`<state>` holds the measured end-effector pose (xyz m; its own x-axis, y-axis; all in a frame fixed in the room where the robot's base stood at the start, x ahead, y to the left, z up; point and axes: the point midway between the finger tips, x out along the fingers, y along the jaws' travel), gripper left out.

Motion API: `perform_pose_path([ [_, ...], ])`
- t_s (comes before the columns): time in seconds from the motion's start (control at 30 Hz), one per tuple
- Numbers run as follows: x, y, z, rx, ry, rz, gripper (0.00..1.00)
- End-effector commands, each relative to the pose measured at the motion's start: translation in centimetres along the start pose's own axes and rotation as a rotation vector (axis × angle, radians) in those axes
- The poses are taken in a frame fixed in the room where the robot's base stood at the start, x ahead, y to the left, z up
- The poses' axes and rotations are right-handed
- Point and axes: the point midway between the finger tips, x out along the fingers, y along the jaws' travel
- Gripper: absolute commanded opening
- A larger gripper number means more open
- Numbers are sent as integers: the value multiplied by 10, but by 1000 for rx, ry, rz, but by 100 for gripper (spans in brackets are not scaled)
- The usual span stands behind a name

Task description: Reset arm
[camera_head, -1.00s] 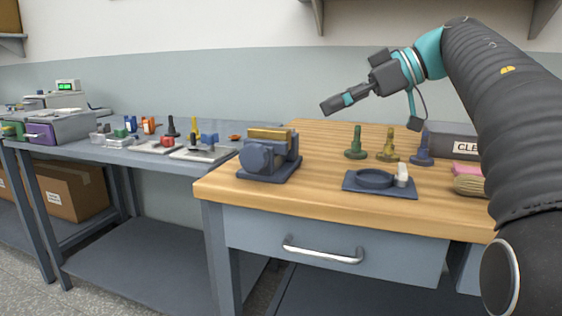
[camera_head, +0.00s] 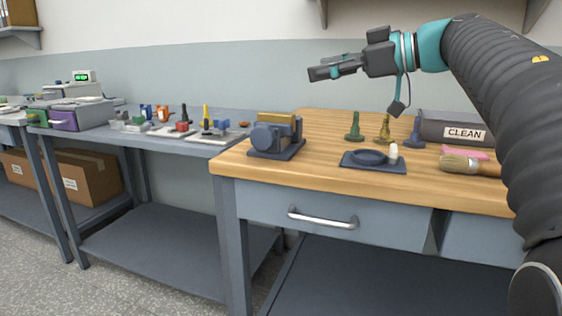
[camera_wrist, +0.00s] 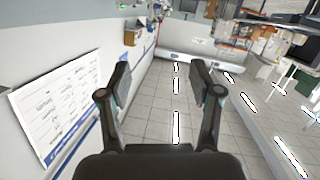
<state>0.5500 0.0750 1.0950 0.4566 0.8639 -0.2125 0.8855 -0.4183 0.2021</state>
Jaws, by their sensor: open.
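My gripper (camera_head: 318,72) is held high above the wooden workbench (camera_head: 330,184), level and pointing left, clear of everything on the bench. In the wrist view its two fingers (camera_wrist: 160,82) are apart with nothing between them. Beyond them that view shows a tiled floor, a wall with a printed sheet, and distant room furniture.
On the wooden bench stand a blue-grey vise-like device (camera_head: 275,136), a dark tray with a ring (camera_head: 366,165), green (camera_head: 354,128), brass (camera_head: 383,130) and blue (camera_head: 414,134) pegs, a brush (camera_head: 468,165) and a CLEAN box (camera_head: 450,128). A grey table (camera_head: 170,146) with several small parts adjoins at left.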

Motion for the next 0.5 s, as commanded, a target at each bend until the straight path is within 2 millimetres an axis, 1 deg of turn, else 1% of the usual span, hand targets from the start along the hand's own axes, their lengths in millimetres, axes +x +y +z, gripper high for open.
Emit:
perform_pose_path([
  [0.17,3,6,-28,-65,140,139,64],
  [0.27,-2,12,-44,-98,232,270,64],
  [0.33,-10,18,-53,-109,292,387,64],
  [0.43,-26,28,-54,-101,345,568,64],
  [0.5,-40,33,-46,-77,355,693,64],
])
